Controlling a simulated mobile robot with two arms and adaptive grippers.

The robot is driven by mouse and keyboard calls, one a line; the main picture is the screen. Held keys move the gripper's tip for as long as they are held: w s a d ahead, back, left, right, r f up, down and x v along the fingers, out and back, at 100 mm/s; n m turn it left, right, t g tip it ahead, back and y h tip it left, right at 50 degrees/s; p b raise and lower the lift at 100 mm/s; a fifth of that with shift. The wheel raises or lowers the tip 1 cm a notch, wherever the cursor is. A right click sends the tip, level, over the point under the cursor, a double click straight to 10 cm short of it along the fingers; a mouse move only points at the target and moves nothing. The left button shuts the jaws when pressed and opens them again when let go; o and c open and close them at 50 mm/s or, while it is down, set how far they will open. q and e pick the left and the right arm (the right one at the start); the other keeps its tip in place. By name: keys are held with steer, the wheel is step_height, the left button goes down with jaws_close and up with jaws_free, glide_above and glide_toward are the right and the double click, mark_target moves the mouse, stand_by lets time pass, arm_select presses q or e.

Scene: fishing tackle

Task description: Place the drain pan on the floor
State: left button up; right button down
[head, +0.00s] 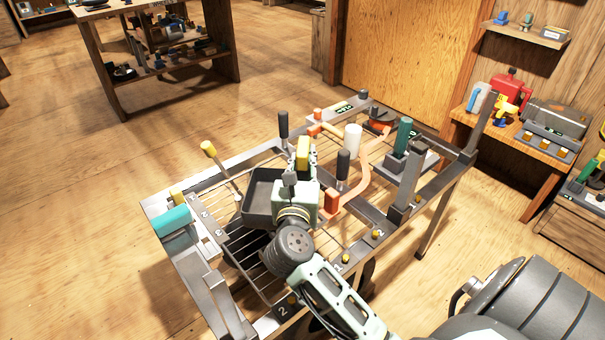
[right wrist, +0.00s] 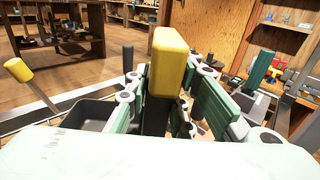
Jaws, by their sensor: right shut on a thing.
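The drain pan looks to be the dark grey, shallow, open tray (head: 262,195) on the wire-rack frame in the head view. Its dark inside also shows at the left in the right wrist view (right wrist: 88,112). My right gripper (head: 302,163) is just right of the tray, shut on a yellow-topped dark handle (right wrist: 172,60). The handle stands upright between the green fingers. My gripper hides its lower end, so I cannot tell whether it joins the tray. My left gripper is in neither view.
The metal frame (head: 165,218) carries upright handles, an orange curved bar (head: 362,170) and a teal roller (head: 172,221). Open wooden floor (head: 75,220) lies to the left. A shelf unit (head: 110,75) stands behind, and a loaded bench (head: 545,148) is at right.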

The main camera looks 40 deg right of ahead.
steer(key=shift+f+b, duration=0.3)
steer(key=shift+f, duration=0.75)
steer(key=shift+f, duration=0.15)
steer(key=c, duration=1.9)
jaws_free()
steer(key=shift+f, duration=0.15)
steer(key=o, duration=0.4)
steer(key=shift+c, duration=0.2)
